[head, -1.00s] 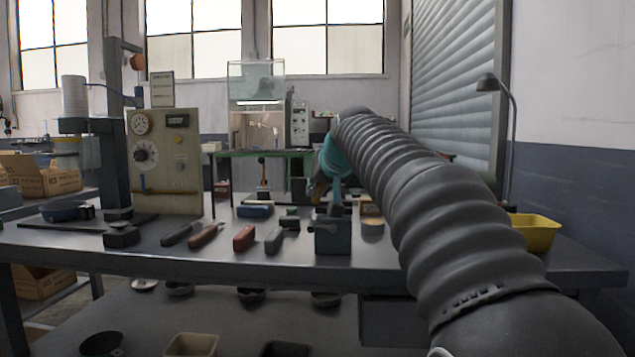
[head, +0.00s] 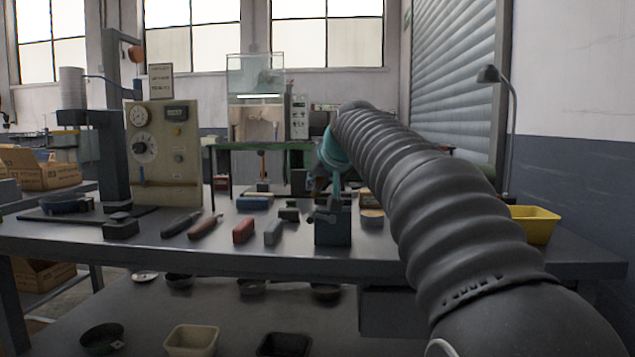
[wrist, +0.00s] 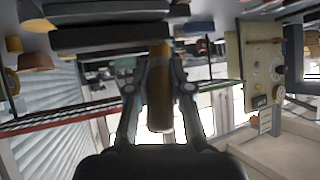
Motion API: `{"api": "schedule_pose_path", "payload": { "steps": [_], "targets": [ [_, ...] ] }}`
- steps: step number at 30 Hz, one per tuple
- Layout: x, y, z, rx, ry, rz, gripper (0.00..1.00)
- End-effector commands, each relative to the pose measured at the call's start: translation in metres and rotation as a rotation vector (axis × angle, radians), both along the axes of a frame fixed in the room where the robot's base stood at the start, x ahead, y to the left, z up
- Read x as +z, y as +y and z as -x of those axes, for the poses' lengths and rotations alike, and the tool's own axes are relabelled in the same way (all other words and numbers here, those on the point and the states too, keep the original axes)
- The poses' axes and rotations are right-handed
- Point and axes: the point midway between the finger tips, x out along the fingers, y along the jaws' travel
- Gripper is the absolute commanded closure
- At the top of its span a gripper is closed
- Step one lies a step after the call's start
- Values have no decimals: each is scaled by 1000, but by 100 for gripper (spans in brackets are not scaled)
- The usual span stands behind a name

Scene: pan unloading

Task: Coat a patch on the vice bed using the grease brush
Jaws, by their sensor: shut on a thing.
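The vice (head: 332,229) is a dark blue-grey block near the front edge of the bench, right of centre in the head view. My arm reaches over the bench to it, and my gripper is mostly hidden there behind my teal wrist. In the wrist view my gripper (wrist: 159,88) is shut on the brown, cylindrical handle of the grease brush (wrist: 160,105). The bristles are not visible. Dark slabs, apparently the vice (wrist: 105,35), fill the top of the wrist view close to the brush. I cannot tell whether the brush touches the vice bed.
A yellow bin (head: 535,224) stands at the right. A beige control panel (head: 165,155) stands at the left.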

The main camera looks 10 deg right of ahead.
Motion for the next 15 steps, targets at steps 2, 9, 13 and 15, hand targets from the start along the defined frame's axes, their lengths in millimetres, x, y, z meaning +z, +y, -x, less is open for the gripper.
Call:
{"api": "schedule_pose_path", "payload": {
  "steps": [2, 9, 13, 15],
  "targets": [
    [-2, 0, 0, 0, 0, 0, 100],
    [-6, 0, 0, 0, -1, 0, 100],
    [-8, 0, 0, 0, -1, 0, 100],
    [-9, 0, 0, 0, -1, 0, 100]
  ]
}}
